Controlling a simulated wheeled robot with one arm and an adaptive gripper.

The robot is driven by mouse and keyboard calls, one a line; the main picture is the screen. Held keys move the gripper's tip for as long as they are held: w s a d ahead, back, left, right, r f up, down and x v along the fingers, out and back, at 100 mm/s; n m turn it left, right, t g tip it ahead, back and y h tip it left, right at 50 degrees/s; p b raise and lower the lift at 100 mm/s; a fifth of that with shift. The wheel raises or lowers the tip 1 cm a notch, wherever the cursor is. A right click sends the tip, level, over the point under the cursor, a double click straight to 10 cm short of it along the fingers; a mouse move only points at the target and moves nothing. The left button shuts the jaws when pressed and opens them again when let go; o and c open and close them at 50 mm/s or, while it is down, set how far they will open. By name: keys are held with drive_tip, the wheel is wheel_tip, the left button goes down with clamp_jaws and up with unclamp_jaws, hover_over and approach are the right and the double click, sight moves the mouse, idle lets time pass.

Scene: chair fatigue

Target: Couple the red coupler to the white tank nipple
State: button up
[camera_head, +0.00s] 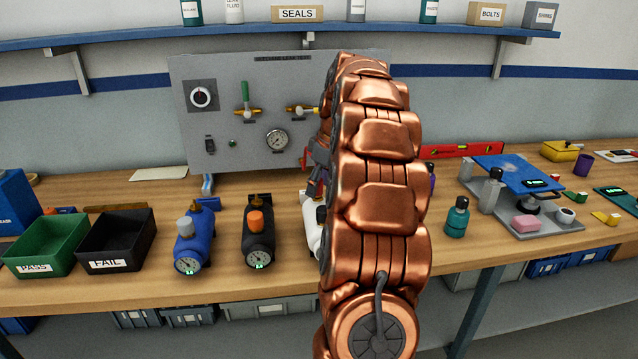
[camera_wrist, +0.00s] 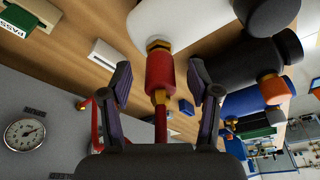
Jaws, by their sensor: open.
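The white tank (camera_wrist: 185,20) fills the top of the wrist view; in the head view the tank (camera_head: 311,222) is mostly hidden behind my arm. The brass nipple (camera_wrist: 158,45) on the tank meets the end of the red coupler (camera_wrist: 160,72), which lines up with it. I cannot tell whether they are locked together. A red hose (camera_wrist: 161,127) runs from the coupler's brass rear fitting back toward my palm. My gripper (camera_wrist: 160,80) is open, with one finger on each side of the coupler and gaps visible between. In the head view my arm largely hides the gripper.
A blue tank (camera_head: 192,243) and a black tank (camera_head: 258,238) stand left of the white one. A grey panel (camera_head: 235,140) with gauge and valves stands behind. Green (camera_head: 45,247) and black (camera_head: 117,242) bins are at left. A teal bottle (camera_head: 457,218) stands right of my arm.

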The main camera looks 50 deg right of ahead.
drive_tip(key=v, duration=1.2)
idle(0.3)
drive_tip(key=shift+s, duration=0.1)
idle(0.5)
drive_tip(key=s+a+f+m+g+p, duration=0.1)
drive_tip(key=s+a+f, duration=0.15)
drive_tip(key=a, duration=1.15)
drive_tip(key=s+a+f+g+p, duration=0.1)
drive_tip(key=s+a+f, duration=0.15)
drive_tip(key=a, duration=1.15)
drive_tip(key=s+a+f, duration=0.3)
drive_tip(key=s+f, duration=0.1)
drive_tip(key=s, duration=0.3)
drive_tip(key=s+a+f+m+g, duration=0.1)
drive_tip(key=s+a+f, duration=0.3)
drive_tip(key=s, duration=0.3)
drive_tip(key=s+a+f+m+g, duration=0.1)
drive_tip(key=s+a+f, duration=0.2)
drive_tip(key=s, duration=0.5)
drive_tip(key=shift+a+f+h+p, duration=0.15)
drive_tip(key=shift+f+h+p, duration=0.25)
drive_tip(key=shift+f, duration=0.05)
